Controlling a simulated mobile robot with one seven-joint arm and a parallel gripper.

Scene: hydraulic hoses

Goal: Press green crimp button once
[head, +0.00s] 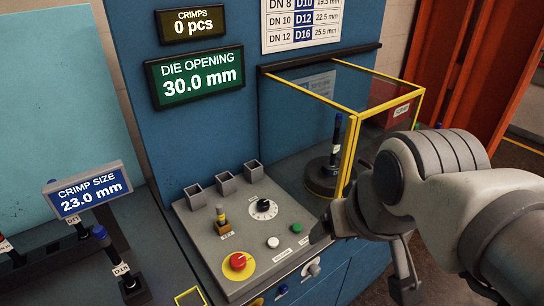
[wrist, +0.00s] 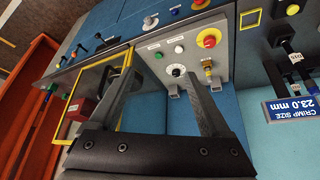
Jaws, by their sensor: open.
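The small green button (head: 296,228) sits near the front right corner of the grey sloped control panel (head: 205,250), to the right of a white button (head: 273,242). In the wrist view the green button (wrist: 158,55) shows between my fingers, beside the white button (wrist: 179,49). My gripper (head: 360,263) is open and empty at the panel's right side. Its fingers are spread wide in the wrist view (wrist: 158,60). One finger ends close to the green button in the head view; I cannot tell the exact gap, but the button itself is visible.
The panel also carries a red emergency stop (head: 238,262), a black-and-white dial (head: 263,208) and a yellow-black switch (head: 221,220). A yellow-framed clear guard (head: 352,150) stands behind my gripper. Displays read "0 pcs" (head: 192,23) and "30.0 mm" (head: 197,75).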

